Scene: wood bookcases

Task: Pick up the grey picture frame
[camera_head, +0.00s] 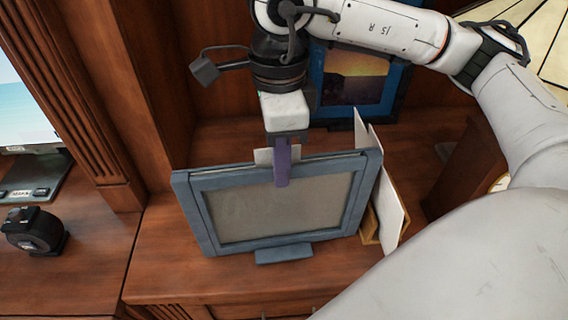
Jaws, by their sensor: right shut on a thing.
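The grey picture frame (210,237), blue-grey with a blank grey panel, stands on the wooden shelf with a small foot at its front. My right gripper (281,178) comes down from above onto the middle of its top edge. One purple finger lies in front of the frame; the other finger is hidden behind it. The gripper is shut on the frame's top edge. The frame looks to be still at the shelf surface, though any small gap under it cannot be told. My left gripper is not in view.
A blue picture frame (357,79) with a sunset picture stands behind. A holder (370,225) with white papers (391,212) is close at the right of the grey frame. A monitor (27,115) and a black tape-like object (36,231) are at the left, past a wooden upright (92,90).

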